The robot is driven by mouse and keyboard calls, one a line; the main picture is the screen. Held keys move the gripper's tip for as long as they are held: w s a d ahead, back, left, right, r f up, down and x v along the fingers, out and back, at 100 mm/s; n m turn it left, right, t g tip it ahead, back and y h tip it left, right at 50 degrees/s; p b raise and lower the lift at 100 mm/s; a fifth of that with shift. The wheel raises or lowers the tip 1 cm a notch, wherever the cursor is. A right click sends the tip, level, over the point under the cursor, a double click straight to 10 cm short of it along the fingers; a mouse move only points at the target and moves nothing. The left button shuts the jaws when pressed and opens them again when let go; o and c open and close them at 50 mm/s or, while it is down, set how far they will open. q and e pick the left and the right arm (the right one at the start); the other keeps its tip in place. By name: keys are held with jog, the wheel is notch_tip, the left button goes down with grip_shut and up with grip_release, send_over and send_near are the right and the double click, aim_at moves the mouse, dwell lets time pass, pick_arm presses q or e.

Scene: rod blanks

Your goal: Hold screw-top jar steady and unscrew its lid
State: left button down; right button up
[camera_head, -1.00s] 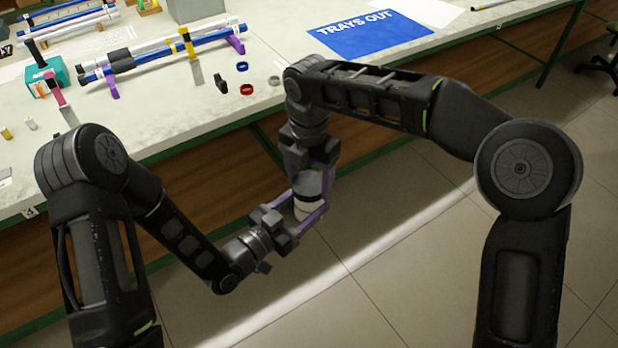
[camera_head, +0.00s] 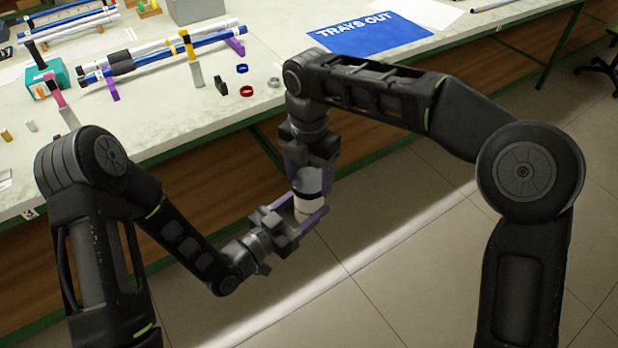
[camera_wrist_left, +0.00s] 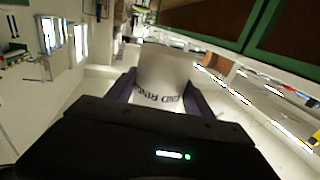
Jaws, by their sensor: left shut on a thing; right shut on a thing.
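The screw-top jar (camera_head: 306,208) hangs in the air in front of the bench, between my two grippers. Its white body carries dark lettering, partly readable in the left wrist view (camera_wrist_left: 165,75). My left gripper (camera_head: 304,217) is shut on the body from below left, with a purple finger on each side. My right gripper (camera_head: 309,177) comes down from above and is shut on the grey lid (camera_head: 308,182) at the jar's top. The fingers hide part of the lid, and I cannot tell how far it is turned.
The bench (camera_head: 180,118) behind holds rods on supports (camera_head: 150,55), a teal block (camera_head: 48,80), a red ring (camera_head: 247,91), a blue ring (camera_head: 242,68) and a blue "TRAYS OUT" mat (camera_head: 370,33). The floor (camera_head: 400,260) around the jar is clear.

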aim_at(309, 180)
jog(key=shift+r, duration=0.35)
jog(key=shift+r, duration=2.05)
